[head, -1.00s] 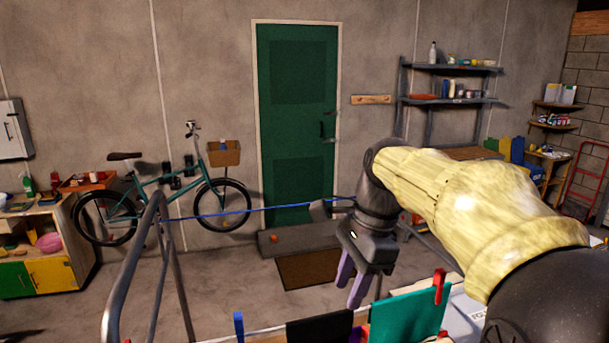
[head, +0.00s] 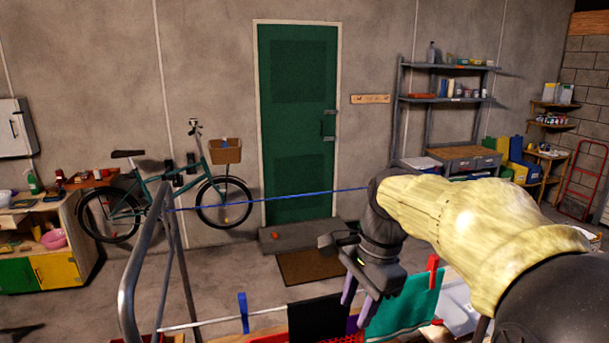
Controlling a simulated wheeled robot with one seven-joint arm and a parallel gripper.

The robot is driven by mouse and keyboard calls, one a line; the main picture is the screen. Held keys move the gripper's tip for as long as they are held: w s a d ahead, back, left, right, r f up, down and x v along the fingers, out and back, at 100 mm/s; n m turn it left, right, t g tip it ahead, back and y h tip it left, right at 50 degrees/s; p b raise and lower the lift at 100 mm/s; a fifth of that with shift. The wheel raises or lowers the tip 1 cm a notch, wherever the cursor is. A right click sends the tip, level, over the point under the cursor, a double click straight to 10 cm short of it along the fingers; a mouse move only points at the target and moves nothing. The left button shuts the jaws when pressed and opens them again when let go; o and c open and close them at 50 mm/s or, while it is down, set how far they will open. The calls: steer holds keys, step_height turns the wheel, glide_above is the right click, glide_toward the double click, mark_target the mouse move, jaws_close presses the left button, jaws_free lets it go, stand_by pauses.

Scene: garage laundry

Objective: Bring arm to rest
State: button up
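My arm reaches in from the right of the head view, and my gripper (head: 355,304) points down at its end. Its two purple fingers stand apart with a gap between them, and I see nothing held. The fingertips are close to the hanging cloths; whether they touch any is unclear. A teal cloth (head: 405,308) with a red peg (head: 433,262) hangs just right of the fingers. A black cloth (head: 318,315) hangs to their left.
A metal drying frame (head: 133,270) stands at front left, with a blue peg (head: 243,312) on its rail. A blue line (head: 265,199) stretches across. A bicycle (head: 165,195), green door (head: 298,125) and shelves (head: 448,95) stand behind. Floor around the doormat (head: 310,266) is clear.

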steer(key=s+d+f+n+t+b, duration=0.1)
steer(key=s+d+f+n, duration=0.1)
steer(key=f+n, duration=0.2)
steer(key=s+d+f+n+t+h+b, duration=0.1)
steer(key=s+d+f+n, duration=0.1)
steer(key=f, duration=0.9)
steer(key=s+d+f+n+h+b, duration=0.1)
steer(key=s+d+f+n, duration=0.1)
steer(key=f+n, duration=0.4)
steer(key=shift+s+f+n+t+b, duration=0.4)
steer(key=shift+s+f, duration=0.25)
steer(key=shift+s, duration=0.25)
steer(key=shift+d, duration=0.1)
